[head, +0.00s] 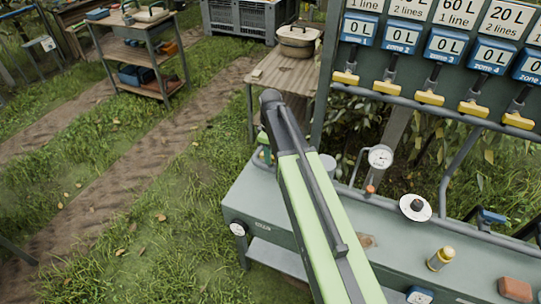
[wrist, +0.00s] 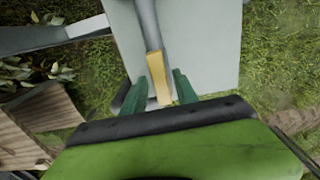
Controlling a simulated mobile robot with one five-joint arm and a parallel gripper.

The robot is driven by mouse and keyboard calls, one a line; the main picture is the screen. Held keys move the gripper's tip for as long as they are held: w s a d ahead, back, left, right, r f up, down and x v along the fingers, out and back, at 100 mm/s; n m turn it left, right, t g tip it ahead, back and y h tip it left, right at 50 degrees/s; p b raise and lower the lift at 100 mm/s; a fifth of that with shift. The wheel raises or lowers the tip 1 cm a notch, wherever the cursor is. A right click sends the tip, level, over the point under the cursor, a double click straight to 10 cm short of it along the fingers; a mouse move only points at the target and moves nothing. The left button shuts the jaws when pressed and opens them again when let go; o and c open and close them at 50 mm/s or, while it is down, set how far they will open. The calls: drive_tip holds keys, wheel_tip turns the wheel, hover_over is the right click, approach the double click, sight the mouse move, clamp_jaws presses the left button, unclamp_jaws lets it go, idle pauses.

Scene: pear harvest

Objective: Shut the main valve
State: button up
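A yellow lever handle (wrist: 158,78) on a grey shaft shows in the wrist view, between the two green fingers of my gripper (wrist: 161,86). The fingers stand apart on either side of it, with a small gap at the right tip; contact on the left is unclear. In the head view my green and black arm reaches to the bench's far left end. A bit of green finger shows beyond it, and my arm hides the handle there. No label marks this lever as the main valve in either view.
The grey-green bench (head: 262,211) carries a pressure gauge (head: 380,157), a white disc with a black knob (head: 415,207), a yellow-topped cylinder (head: 440,258) and a brick-red block (head: 514,289). Several yellow-handled zone valves (head: 429,98) hang above. A wooden table (head: 284,72) stands behind; grass lies left.

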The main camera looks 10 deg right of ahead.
clamp_jaws()
drive_tip(key=shift+m, duration=0.4)
drive_tip(key=m, duration=0.3)
drive_tip(key=shift+m, duration=0.3)
drive_tip(key=m, duration=0.4)
drive_tip(key=shift+m, duration=0.3)
drive_tip(key=m, duration=0.4)
drive_tip(key=shift+m, duration=2.4)
drive_tip(key=shift+o, duration=1.2)
unclamp_jaws()
